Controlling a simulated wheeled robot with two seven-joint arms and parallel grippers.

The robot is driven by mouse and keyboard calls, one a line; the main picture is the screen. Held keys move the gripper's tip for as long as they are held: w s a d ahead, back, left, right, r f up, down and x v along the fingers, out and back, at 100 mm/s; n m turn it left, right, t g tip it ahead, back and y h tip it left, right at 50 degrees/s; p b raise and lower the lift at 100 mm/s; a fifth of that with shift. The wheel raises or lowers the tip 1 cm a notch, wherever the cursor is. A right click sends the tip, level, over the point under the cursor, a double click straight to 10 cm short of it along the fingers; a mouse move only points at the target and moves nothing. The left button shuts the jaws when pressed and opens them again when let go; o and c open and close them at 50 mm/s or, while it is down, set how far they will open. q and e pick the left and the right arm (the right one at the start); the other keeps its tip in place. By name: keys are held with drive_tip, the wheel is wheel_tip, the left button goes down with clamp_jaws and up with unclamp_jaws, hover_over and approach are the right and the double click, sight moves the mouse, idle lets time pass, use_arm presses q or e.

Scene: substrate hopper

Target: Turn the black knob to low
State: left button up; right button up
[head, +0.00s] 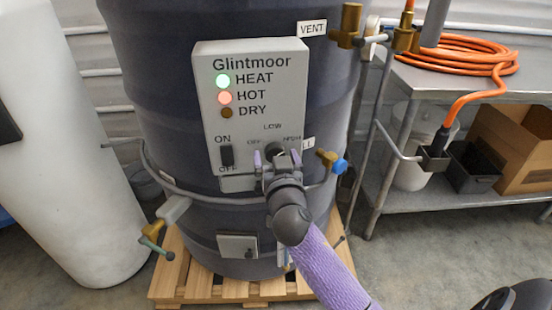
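The black knob (274,149) is on the lower right of the grey Glintmoor control panel (285,85) on the dark hopper. The labels OFF, LOW and HIGH stand around it at left, top and right. My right gripper (277,156) is in front of the knob, with one purple finger on each side of it. Gaps seem to show between the fingers and the knob, so the gripper looks open. The gripper hides the knob's lower part, and I cannot read its pointer. My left gripper is not in view.
A black ON/OFF switch (227,155) sits left of the knob. The HEAT light (222,81) glows green and the HOT light (225,98) reddish. A blue-handled valve (339,166) sticks out right of the gripper. A metal table (420,80) with an orange hose stands at right.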

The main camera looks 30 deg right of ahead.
drive_tip(key=c, duration=1.3)
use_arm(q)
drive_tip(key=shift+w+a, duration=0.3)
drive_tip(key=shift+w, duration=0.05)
use_arm(e)
drive_tip(key=shift+o, duration=0.2)
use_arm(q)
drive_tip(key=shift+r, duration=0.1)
use_arm(e)
drive_tip(key=shift+n, duration=0.3)
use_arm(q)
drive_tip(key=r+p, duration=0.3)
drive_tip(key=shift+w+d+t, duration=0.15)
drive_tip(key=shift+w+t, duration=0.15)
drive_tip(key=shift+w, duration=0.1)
use_arm(e)
drive_tip(key=n, duration=1.1)
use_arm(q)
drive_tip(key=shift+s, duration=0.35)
